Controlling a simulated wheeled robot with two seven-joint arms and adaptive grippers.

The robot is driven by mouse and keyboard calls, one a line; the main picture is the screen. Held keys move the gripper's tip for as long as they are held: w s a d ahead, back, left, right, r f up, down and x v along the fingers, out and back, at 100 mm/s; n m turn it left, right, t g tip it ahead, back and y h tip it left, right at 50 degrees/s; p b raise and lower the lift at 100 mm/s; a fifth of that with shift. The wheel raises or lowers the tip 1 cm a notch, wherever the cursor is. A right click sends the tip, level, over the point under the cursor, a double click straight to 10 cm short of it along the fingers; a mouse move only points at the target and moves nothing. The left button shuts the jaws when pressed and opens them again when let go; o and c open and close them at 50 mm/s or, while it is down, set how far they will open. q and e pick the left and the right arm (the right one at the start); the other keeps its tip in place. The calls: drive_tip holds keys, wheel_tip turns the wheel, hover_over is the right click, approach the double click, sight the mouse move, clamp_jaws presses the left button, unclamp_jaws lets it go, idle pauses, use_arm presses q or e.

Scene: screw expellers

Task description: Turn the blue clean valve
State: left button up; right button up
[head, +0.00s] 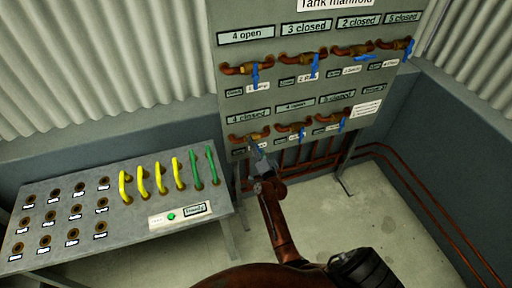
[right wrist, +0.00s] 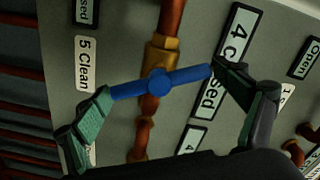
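The blue valve handle (right wrist: 158,85) sits on a brass valve body (right wrist: 160,55) in a copper pipe, in the middle of the right wrist view. A label "5 Clean" (right wrist: 84,63) is to its left and a "4 closed" sign (right wrist: 230,60) to its right. My right gripper (right wrist: 161,80) is open, with one finger at each end of the handle; I cannot tell whether they touch it. In the head view the right gripper (head: 260,154) is at the lower-left valve (head: 248,137) of the manifold panel and partly hides its handle. My left gripper is not in view.
The manifold panel (head: 222,62) carries two rows of brass valves with blue handles and signs. A grey table (head: 120,222) with sockets, yellow and green hoses and a green button (head: 171,216) stands at left. Copper pipes (head: 420,195) run along the right wall. The floor at right is clear.

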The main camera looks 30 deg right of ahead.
drive_tip(key=shift+o, duration=0.6)
drive_tip(key=shift+s, duration=0.2)
drive_tip(key=v, duration=0.7)
drive_tip(key=shift+s, duration=0.1)
drive_tip(key=p+v, duration=0.2)
drive_tip(key=v, duration=0.6)
drive_tip(key=shift+p, duration=0.3)
